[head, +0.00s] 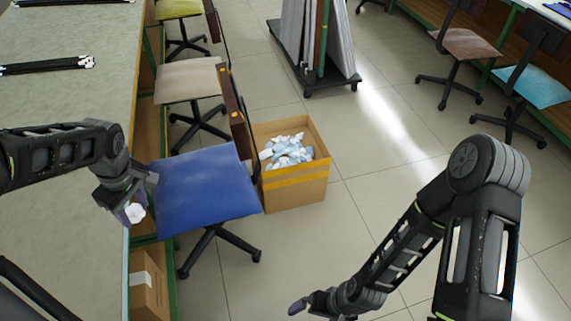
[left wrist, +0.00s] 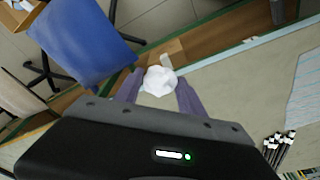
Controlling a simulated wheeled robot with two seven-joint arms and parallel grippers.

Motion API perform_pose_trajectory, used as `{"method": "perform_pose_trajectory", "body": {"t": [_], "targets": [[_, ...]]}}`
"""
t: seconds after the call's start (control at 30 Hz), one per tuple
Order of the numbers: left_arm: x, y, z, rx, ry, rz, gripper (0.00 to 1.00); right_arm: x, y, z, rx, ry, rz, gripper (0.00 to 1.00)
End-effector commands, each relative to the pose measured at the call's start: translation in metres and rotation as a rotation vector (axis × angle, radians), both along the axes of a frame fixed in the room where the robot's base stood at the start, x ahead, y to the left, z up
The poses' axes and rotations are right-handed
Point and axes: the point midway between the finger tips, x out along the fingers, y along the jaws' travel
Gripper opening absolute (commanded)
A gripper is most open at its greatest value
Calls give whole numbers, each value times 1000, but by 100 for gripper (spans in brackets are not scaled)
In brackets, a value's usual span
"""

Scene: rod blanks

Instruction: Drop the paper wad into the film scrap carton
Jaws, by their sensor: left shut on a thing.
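A white crumpled paper wad (head: 135,213) is held in my left gripper (head: 130,208), by the right edge of the long table. In the left wrist view the paper wad (left wrist: 160,80) sits between the two purple fingers of the left gripper (left wrist: 158,88), which are shut on it. An open brown carton with a yellow band (head: 295,188) stands on the floor at the middle, with pale blue and white film scraps (head: 285,150) inside. It is to the right of the left gripper, beyond the blue chair. My right gripper (head: 305,306) is low at the bottom; its jaw state is unclear.
A blue chair (head: 205,185) stands between the left gripper and the carton, its backrest (head: 238,115) rising beside the carton's left side. The grey table (head: 65,95) bears bundles of dark rods (head: 48,66). A wheeled rack of panels (head: 315,45) stands behind. Floor right of the carton is clear.

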Motion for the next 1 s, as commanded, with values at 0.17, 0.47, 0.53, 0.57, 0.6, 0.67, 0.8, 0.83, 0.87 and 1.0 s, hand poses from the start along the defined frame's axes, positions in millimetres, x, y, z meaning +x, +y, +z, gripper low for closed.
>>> {"method": "perform_pose_trajectory", "body": {"t": [0.17,0.47,0.53,0.57,0.6,0.67,0.8,0.83,0.87,1.0], "targets": [[0,0,0,0,0,-1,9,0,0,0,0,0,0,100],[0,0,0,0,0,-2,9,0,0,0,0,0,0,100],[1,-2,-1,0,1,-13,9,0,0,0,0,0,0,100],[2,-3,-3,0,2,-25,9,0,0,0,0,0,0,100],[5,-6,-6,0,3,-50,9,0,0,0,0,0,0,100],[10,-14,-13,1,7,-111,9,0,0,0,0,0,0,100],[29,-46,-42,1,14,-363,9,0,0,0,0,0,0,100],[34,-55,-50,0,16,-433,9,0,0,0,0,0,0,100],[38,-65,-58,0,18,-505,9,0,0,0,0,0,0,100],[53,-111,-96,0,17,-839,9,0,0,0,0,0,0,100]]}}
